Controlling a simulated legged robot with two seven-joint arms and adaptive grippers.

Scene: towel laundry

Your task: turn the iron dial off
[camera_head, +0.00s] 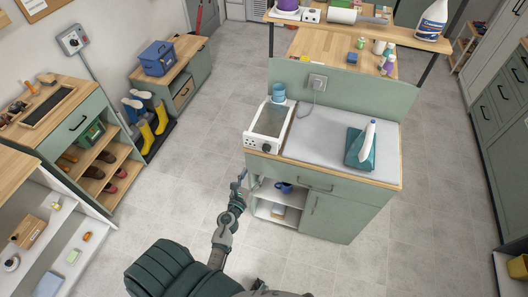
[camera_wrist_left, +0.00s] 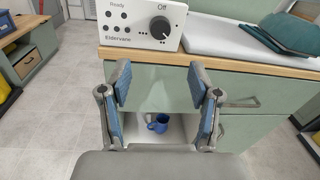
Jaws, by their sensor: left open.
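The iron dial (camera_wrist_left: 160,28) is a round dark knob on the front panel of a white unit (camera_wrist_left: 118,18) marked "Ready" and "Eldervane". The word "Off" is printed above the dial; I cannot clearly tell where its pointer points. In the head view the dial (camera_head: 266,148) sits at the front of the white unit (camera_head: 269,121), on the cabinet's left corner. My left gripper (camera_head: 242,180) is below and left of it, apart from it. In the left wrist view its open, empty fingers (camera_wrist_left: 160,84) are below the dial. My right gripper is not in view.
A wooden counter edge (camera_wrist_left: 220,64) runs below the unit. A blue mug (camera_wrist_left: 159,123) is on the shelf beneath. Floor to the left is clear.

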